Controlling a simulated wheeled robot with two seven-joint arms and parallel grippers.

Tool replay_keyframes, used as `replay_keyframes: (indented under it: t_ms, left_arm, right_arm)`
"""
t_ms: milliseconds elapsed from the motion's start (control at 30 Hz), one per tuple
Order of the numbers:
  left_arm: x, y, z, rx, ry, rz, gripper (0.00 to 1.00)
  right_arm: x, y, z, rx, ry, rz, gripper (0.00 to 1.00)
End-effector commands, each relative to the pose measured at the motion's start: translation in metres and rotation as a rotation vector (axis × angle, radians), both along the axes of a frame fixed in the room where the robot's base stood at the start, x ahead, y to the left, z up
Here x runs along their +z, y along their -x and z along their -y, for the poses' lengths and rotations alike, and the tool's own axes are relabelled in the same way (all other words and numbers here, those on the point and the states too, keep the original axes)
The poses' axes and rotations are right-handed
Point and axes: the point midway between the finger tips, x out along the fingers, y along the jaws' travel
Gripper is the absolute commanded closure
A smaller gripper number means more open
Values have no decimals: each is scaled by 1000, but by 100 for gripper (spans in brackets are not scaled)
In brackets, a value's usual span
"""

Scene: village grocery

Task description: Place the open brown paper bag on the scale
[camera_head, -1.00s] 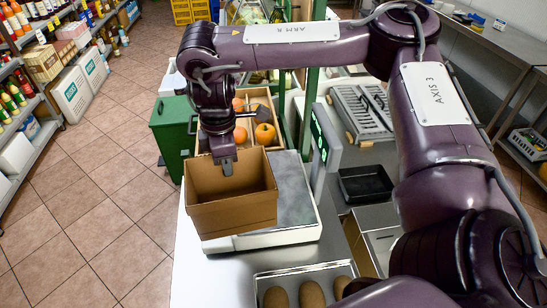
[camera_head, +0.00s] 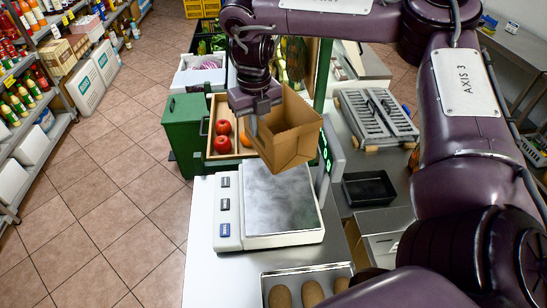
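The open brown paper bag (camera_head: 290,138) hangs in the air over the far end of the scale (camera_head: 282,196), tilted, with its open top facing up and towards the left. My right gripper (camera_head: 256,122) is shut on the bag's left rim. The scale has a grey metal plate, a white body with several buttons on its left side, and a green-lit display (camera_head: 327,150) at its right. Its plate is bare. The bag hides part of the far edge of the scale and part of the crate behind. My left gripper is not in view.
A wooden crate (camera_head: 212,122) with red apples and a green bin (camera_head: 184,132) stand behind the scale. A black tray (camera_head: 368,188) and a grey slotted rack (camera_head: 376,118) lie to the right. A tray of brown loaves (camera_head: 311,291) is in front.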

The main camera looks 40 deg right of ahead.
Motion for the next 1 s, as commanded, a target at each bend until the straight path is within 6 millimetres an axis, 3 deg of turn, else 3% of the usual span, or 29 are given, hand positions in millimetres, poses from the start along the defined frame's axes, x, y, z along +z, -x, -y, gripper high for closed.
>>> replay_keyframes:
  t_ms: [600,1000]
  left_arm:
    - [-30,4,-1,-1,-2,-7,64]
    - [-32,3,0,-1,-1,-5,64]
  right_arm:
    - [-144,2,1,2,-1,-6,100]
    - [-177,1,1,3,2,-5,100]
